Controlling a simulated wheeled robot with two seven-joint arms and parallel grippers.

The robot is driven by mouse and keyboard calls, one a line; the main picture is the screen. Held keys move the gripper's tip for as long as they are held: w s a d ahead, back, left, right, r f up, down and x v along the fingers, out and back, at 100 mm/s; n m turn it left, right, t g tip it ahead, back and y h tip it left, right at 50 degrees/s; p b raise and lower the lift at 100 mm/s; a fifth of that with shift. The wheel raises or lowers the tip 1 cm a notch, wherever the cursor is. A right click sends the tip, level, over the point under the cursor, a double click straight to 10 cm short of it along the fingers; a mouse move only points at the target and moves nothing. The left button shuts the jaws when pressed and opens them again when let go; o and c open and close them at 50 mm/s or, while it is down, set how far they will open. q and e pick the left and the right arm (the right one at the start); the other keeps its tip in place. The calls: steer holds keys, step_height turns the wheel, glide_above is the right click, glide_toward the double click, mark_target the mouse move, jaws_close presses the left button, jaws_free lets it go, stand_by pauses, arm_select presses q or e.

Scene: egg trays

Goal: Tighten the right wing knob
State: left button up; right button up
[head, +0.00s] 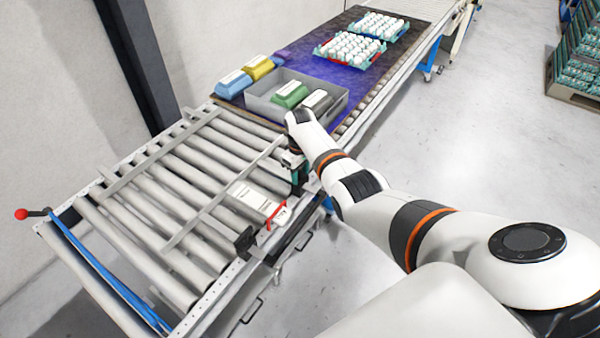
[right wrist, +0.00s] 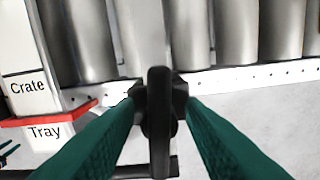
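The black wing knob (right wrist: 160,120) stands in the middle of the right wrist view, its narrow upright wing facing the camera, with a wider black clamp body behind it at the conveyor's side rail. My right gripper (right wrist: 160,108) has its two green fingers apart, one on each side of the knob. Gaps show between the fingers and the wing. In the head view my right gripper (head: 299,174) is at the near rail of the roller conveyor, and the knob there is hidden by it. Another black clamp (head: 245,241) sits on the same rail, lower left. My left gripper is not in view.
A white selector plate marked Crate and Tray (head: 255,198) with a red handle (head: 276,216) lies between the two clamps. Guide bars cross the rollers (head: 150,220). Beyond is a grey crate (head: 335,108) on the dark belt, then egg trays (head: 349,61).

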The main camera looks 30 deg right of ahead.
steer(key=shift+c, duration=0.2)
jaws_close()
steer(key=m+p, duration=0.1)
steer(key=m, duration=0.2)
steer(key=shift+r, duration=0.1)
steer(key=m+p, duration=0.1)
steer(key=m, duration=0.3)
steer(key=shift+m, duration=0.3)
steer(key=m, duration=0.8)
steer(key=shift+m+p, duration=0.3)
steer(key=shift+m, duration=0.3)
